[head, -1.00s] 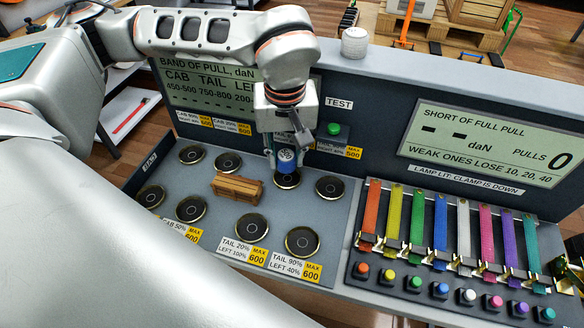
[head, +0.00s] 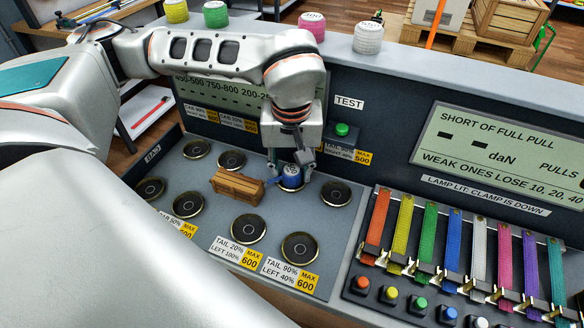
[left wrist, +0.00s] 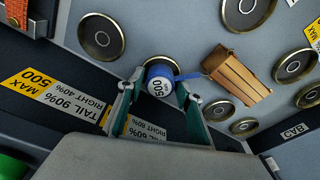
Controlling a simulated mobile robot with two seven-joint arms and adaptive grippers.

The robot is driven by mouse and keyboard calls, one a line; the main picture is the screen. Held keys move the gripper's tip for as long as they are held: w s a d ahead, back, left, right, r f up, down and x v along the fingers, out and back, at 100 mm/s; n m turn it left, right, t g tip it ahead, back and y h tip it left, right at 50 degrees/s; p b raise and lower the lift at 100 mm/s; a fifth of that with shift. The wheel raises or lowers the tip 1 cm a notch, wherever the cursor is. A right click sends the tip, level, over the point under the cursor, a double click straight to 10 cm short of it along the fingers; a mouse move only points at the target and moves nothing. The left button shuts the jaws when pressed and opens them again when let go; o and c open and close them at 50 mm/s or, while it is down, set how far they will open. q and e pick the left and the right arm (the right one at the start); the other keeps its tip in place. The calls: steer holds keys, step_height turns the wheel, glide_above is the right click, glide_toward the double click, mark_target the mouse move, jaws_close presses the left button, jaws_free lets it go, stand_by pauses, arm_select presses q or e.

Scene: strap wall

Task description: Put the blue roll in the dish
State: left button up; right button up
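The blue roll (head: 291,180), with a white end marked 500, is at the round black dish with a brass rim (left wrist: 173,66) beside the wooden block. The roll looks low over or in this dish and hides much of it. It also shows in the left wrist view (left wrist: 158,82), with a short blue tail reaching toward the block. My left gripper (head: 290,168) points down with one finger on each side of the roll. Its fingers look slightly apart from the roll, so it seems open around it. My right gripper is not in view.
The wooden block (head: 237,188) stands close left of the roll. Several other dishes, such as the front one (head: 300,248), look empty. The upright panel with the green test button (head: 342,130) rises close behind the gripper. Coloured straps (head: 435,245) hang at the right.

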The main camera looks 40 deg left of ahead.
mark_target(292, 175)
arm_select(q)
step_height(292, 175, up, 12)
steer(key=s+p, duration=0.1)
steer(key=p, duration=0.1)
steer(key=shift+d, duration=0.4)
steer(key=shift+s+r, duration=0.1)
stand_by(0.4)
